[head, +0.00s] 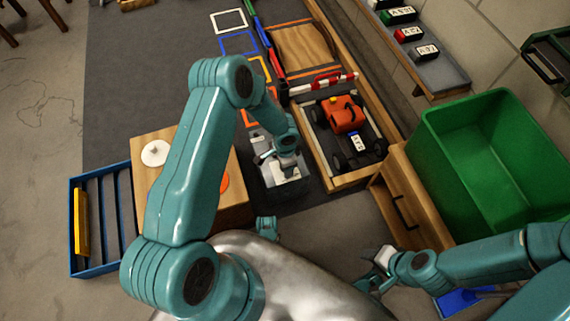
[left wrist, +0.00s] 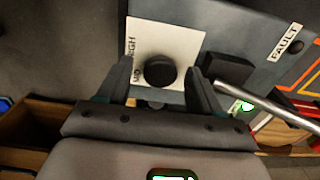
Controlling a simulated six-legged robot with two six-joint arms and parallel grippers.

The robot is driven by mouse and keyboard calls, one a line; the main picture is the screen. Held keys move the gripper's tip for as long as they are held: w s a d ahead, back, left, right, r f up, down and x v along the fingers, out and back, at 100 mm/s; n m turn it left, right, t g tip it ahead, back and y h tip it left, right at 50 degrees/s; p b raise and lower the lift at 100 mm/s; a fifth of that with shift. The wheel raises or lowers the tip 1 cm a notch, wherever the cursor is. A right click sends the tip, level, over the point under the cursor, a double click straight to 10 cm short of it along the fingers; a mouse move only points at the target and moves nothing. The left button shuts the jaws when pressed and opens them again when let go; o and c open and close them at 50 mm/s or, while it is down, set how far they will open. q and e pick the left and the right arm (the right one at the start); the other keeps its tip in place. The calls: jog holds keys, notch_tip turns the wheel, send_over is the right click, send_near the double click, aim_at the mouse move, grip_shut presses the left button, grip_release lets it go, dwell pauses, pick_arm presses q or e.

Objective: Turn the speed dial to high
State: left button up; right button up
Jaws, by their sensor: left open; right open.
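The speed dial (left wrist: 160,70) is a round black knob on a white label plate (left wrist: 180,38) on a grey control box (left wrist: 240,40). The plate has sideways lettering left of the knob that looks like HIGH, with more partly hidden text below it. In the left wrist view my left gripper (left wrist: 158,80) is open, with one finger on each side of the dial; I cannot tell whether they touch it. In the head view the box (head: 283,180) sits under my left arm, which hides the dial. My right gripper (head: 378,270) is open and empty at the lower right.
A metal rod (left wrist: 270,108) passes close to the right finger, beside a black block (left wrist: 228,68) and a FAULT label (left wrist: 286,41). An orange car (head: 346,115) sits in a wooden bay. A green bin (head: 480,150) stands at right, a blue rack (head: 100,220) at left.

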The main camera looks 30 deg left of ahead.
pick_arm(q)
jog(key=c, duration=1.1)
jog(key=shift+o, duration=0.2)
jog(key=shift+m, duration=0.3)
jog(key=m, duration=0.3)
jog(key=shift+b, duration=0.3)
jog(key=shift+m, duration=2.7)
jog(key=o, duration=1.1)
jog(key=shift+c, duration=0.2)
